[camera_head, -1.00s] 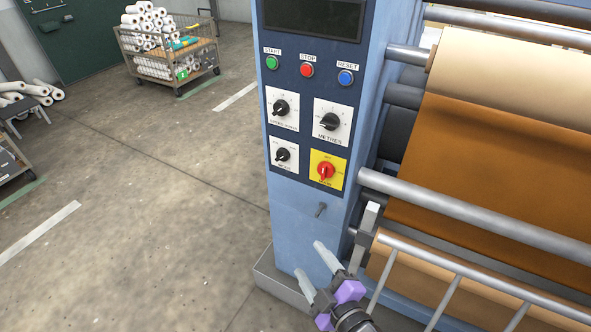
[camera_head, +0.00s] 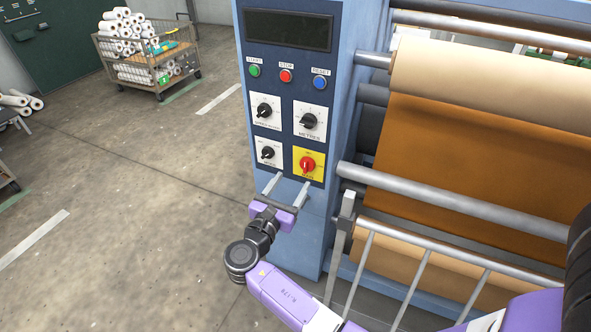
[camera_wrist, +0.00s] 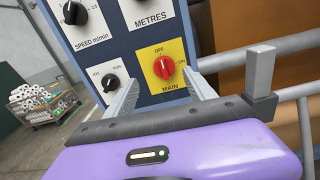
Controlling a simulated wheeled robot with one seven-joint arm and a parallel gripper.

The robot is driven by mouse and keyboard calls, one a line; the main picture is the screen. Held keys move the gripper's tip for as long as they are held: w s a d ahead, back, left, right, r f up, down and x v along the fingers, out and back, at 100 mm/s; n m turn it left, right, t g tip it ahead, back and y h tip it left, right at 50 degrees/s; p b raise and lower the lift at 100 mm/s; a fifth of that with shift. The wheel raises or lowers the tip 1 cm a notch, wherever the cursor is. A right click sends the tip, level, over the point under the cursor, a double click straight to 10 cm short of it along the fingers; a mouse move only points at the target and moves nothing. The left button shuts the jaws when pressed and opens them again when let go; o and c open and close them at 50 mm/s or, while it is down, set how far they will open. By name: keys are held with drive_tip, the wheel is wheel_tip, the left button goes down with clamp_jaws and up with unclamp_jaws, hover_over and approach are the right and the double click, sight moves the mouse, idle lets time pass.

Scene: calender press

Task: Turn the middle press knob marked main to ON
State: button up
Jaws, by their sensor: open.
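The main knob (camera_head: 307,164) is a red rotary knob on a yellow plate, at the lower right of the blue press panel. In the wrist view the red knob (camera_wrist: 164,67) has OFF printed above it, ON to its right and MAIN below; its white pointer mark is turned up towards OFF. My gripper (camera_head: 288,187) is open and empty, just below the knob plates in the head view. In the wrist view its fingers (camera_wrist: 162,95) stand apart on either side of the yellow plate, and none visibly touches the knob.
Black knobs for speed (camera_head: 264,110), metres (camera_head: 309,121) and a smaller one (camera_head: 267,153) surround the main knob. Green, red and blue buttons sit above. Metal rollers (camera_head: 450,203) and a guard rail (camera_head: 450,262) stand right. Open floor lies left, with a roll cart (camera_head: 147,62) behind.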

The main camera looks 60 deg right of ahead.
sight(305, 166)
drive_tip(key=shift+w+d+p, duration=0.15)
drive_tip(key=shift+d+p, duration=0.15)
drive_tip(key=shift+d, duration=1.65)
drive_tip(key=shift+w+d+p, duration=0.15)
drive_tip(key=shift+d+p, duration=0.15)
drive_tip(key=shift+d, duration=1.65)
drive_tip(key=c, duration=1.4)
